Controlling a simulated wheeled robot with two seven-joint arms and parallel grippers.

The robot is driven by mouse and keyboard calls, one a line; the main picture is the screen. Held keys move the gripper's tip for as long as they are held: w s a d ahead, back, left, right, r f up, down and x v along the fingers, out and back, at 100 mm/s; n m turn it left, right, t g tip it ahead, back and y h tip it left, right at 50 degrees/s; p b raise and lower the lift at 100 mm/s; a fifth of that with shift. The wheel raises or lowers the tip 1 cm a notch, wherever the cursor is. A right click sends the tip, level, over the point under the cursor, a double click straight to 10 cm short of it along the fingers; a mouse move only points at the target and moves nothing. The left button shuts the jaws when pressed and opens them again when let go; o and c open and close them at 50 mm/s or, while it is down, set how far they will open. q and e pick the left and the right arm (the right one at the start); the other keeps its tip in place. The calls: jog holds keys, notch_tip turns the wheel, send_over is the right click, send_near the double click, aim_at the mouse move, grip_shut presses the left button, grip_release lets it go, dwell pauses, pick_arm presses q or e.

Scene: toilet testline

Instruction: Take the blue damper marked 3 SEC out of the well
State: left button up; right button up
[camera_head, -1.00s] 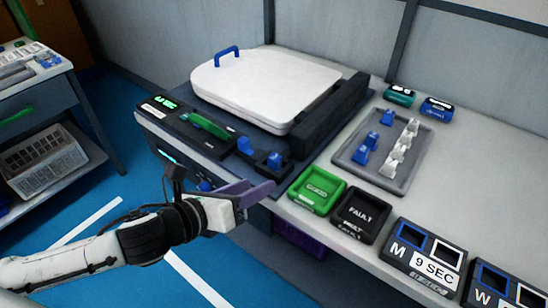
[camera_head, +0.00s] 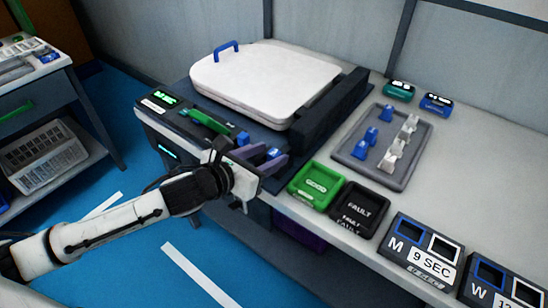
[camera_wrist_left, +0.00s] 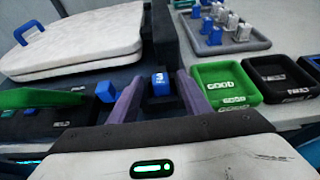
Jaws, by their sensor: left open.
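A blue damper (camera_wrist_left: 160,82) with a small white mark, too blurred to read surely, stands in the dark front part of the test fixture. It also shows in the head view (camera_head: 273,153), partly behind my fingers. My left gripper (camera_head: 264,160) is open and empty, with its purple fingers reaching toward this damper. In the left wrist view the damper appears between the two fingers (camera_wrist_left: 156,92), with no clear contact. My right gripper is out of view.
A white toilet lid (camera_head: 265,82) with a blue handle lies behind the dampers. A green GOOD tray (camera_head: 316,186) and a black FAULT tray (camera_head: 358,209) stand to the right. A grey tray (camera_head: 409,172) holds blue and white dampers. Labelled bins (camera_head: 424,262) line the front edge.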

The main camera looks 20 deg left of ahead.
pick_arm(q)
jog(key=shift+w+d+f, duration=0.15)
jog(key=shift+w+d, duration=0.05)
jog(key=shift+w, duration=0.2)
jog(key=shift+c, duration=0.2)
grip_shut()
